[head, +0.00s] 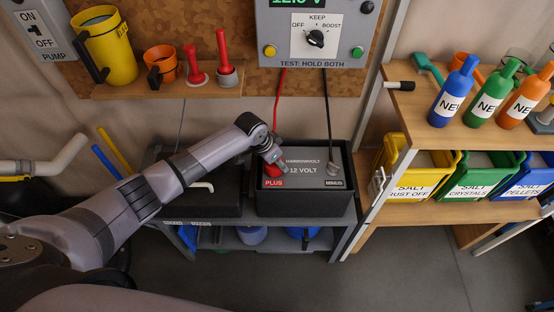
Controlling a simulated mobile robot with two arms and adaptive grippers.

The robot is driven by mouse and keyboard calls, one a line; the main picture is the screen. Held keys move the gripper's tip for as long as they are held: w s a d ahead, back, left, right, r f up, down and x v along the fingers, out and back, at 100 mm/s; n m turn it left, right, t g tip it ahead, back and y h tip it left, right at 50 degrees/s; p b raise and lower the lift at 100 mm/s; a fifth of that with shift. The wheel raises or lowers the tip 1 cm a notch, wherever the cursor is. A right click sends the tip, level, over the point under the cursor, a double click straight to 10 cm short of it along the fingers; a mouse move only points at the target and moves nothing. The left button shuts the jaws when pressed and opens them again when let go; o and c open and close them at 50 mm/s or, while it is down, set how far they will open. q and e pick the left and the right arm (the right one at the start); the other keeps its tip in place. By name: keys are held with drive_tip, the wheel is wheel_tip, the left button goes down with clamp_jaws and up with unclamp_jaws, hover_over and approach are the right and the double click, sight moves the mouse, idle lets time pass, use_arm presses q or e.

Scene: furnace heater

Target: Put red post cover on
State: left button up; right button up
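The battery (312,178), labelled 12 VOLT, sits in a black open box on the grey shelf. A small red piece, apparently the red post cover (271,170), is at its PLUS corner by the red label. My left gripper (279,163) is directly over that corner, at or touching the red piece. Its fingers are small and partly hidden, so I cannot tell whether it grips the red piece or how the piece sits on the post. A grey clamp with a black cable (330,158) is at the MINUS side. My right gripper is not in view.
The wall tester (316,38) hangs above, with red and black cables running down. A dark case (205,190) stands left of the battery box. A wooden shelf (420,100) with bottles and salt bins stands right. A small ledge (160,85) holds cups and red tools.

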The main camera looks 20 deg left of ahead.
use_arm(q)
drive_tip(key=shift+r, duration=0.1)
idle(0.4)
drive_tip(key=o, duration=1.1)
drive_tip(key=v, duration=1.2)
drive_tip(key=shift+d, duration=0.1)
idle(0.6)
